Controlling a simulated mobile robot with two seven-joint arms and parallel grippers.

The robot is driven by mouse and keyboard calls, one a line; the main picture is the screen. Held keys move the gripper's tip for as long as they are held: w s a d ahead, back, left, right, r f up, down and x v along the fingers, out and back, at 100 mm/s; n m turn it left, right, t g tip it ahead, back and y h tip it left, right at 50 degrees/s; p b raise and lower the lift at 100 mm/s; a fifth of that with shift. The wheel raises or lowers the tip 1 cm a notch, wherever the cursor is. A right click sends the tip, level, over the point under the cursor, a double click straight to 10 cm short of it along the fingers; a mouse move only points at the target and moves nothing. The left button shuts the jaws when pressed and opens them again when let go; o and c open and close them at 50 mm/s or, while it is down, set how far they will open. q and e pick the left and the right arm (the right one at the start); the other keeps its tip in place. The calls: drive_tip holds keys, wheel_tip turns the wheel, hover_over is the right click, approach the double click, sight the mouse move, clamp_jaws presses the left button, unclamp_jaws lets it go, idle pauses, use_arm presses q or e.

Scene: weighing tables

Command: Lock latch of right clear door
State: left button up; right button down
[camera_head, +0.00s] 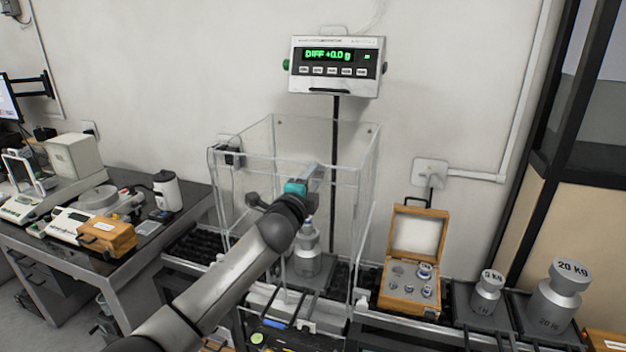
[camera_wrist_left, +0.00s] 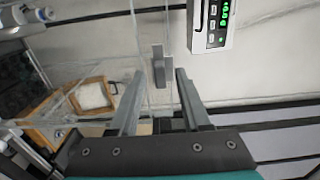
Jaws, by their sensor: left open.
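A clear enclosure with see-through panels (camera_head: 368,190) stands at the middle of the bench. My left gripper (camera_head: 314,172) is at its upper front area, with its teal body in front of the clear panels. In the left wrist view, the gripper (camera_wrist_left: 160,74) is open, with its two fingers apart. A small grey latch block (camera_wrist_left: 158,68) on a clear panel shows between and just beyond the fingertips. Contact with the fingers cannot be told. The latch is hidden by the gripper in the head view. My right gripper is not in view.
A metal weight (camera_head: 307,262) stands inside the enclosure. The display (camera_head: 336,66) reads DIFF +0.0 g above it. An open wooden weight box (camera_head: 398,300) stands to the right, then a smaller weight (camera_head: 487,294) and a 20 KG weight (camera_head: 558,300).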

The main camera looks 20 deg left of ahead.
use_arm(q)
drive_tip(key=shift+w, duration=0.1)
clamp_jaws()
idle(0.4)
